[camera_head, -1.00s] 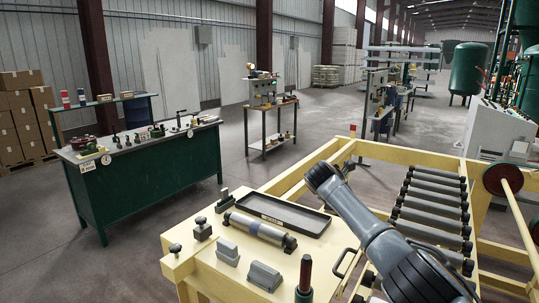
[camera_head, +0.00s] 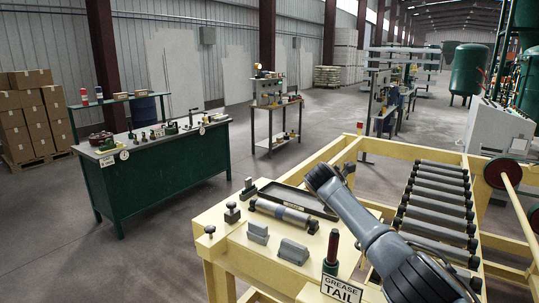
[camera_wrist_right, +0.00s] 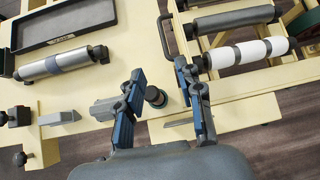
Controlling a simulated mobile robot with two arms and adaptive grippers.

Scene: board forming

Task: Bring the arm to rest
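My right arm (camera_head: 375,235) comes in from the bottom right of the head view and reaches over the yellow bench (camera_head: 235,240). Its gripper does not show there. In the right wrist view my right gripper (camera_wrist_right: 160,97) has its two blue-padded fingers spread apart, with nothing held. A dark round knob (camera_wrist_right: 155,96) shows between the fingers, apparently below them. My left gripper is not in view.
The bench bears a black tray (camera_head: 297,199), a metal roller (camera_head: 283,215), grey blocks (camera_head: 293,251) and an upright red-handled tool (camera_head: 332,246). A "GREASE TAIL" sign (camera_head: 341,289) stands in front. A roller conveyor (camera_head: 436,205) lies right. Open floor separates the green workbench (camera_head: 160,175).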

